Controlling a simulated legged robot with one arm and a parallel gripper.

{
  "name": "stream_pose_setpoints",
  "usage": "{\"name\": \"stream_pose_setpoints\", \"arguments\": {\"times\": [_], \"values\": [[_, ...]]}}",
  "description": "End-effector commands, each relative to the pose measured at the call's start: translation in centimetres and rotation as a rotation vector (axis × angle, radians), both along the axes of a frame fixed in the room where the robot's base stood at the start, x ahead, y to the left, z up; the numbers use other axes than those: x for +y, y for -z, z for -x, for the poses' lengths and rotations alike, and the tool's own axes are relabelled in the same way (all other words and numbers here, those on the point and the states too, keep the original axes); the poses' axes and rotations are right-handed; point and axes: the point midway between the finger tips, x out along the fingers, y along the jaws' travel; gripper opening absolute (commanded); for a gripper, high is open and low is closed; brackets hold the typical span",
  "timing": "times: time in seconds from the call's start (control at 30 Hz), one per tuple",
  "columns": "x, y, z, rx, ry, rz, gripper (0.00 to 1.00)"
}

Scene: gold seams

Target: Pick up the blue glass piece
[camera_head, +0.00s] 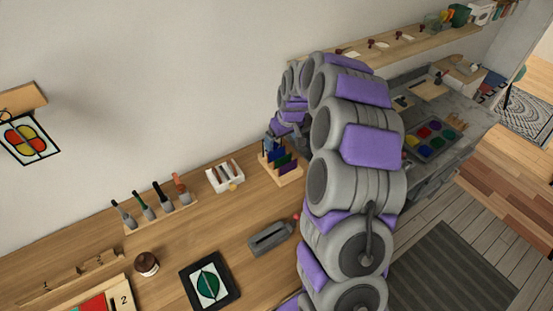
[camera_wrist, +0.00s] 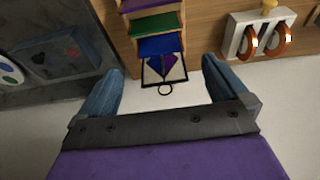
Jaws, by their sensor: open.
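The blue glass piece (camera_wrist: 163,45) stands in a wooden rack (camera_wrist: 110,22). It is the piece closest to my fingers in the wrist view, beside a green piece (camera_wrist: 155,23) and a purple piece (camera_wrist: 138,4). My gripper (camera_wrist: 161,66) is open and empty, with one blue-grey finger on each side of the line to the blue piece. The fingers look apart from it. In the head view the rack (camera_head: 291,178) stands on the wooden bench near the wall, and my arm hides part of this area.
A white holder with copper rolls (camera_wrist: 257,36) stands at right. A grey surface with coloured discs (camera_wrist: 10,70) is at left.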

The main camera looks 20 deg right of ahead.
Motion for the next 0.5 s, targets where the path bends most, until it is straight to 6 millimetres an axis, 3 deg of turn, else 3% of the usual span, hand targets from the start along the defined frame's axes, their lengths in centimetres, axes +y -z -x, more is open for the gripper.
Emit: {"name": "stream_pose_setpoints", "arguments": {"times": [0.03,0.2,0.5], "values": [[0.1,1.4,-0.2,0.004,-0.001,-0.001,1.00],[0.2,4.0,-1.1,-0.002,0.001,0.000,1.00],[0.3,6.0,-1.9,-0.002,0.001,-0.001,1.00]]}}
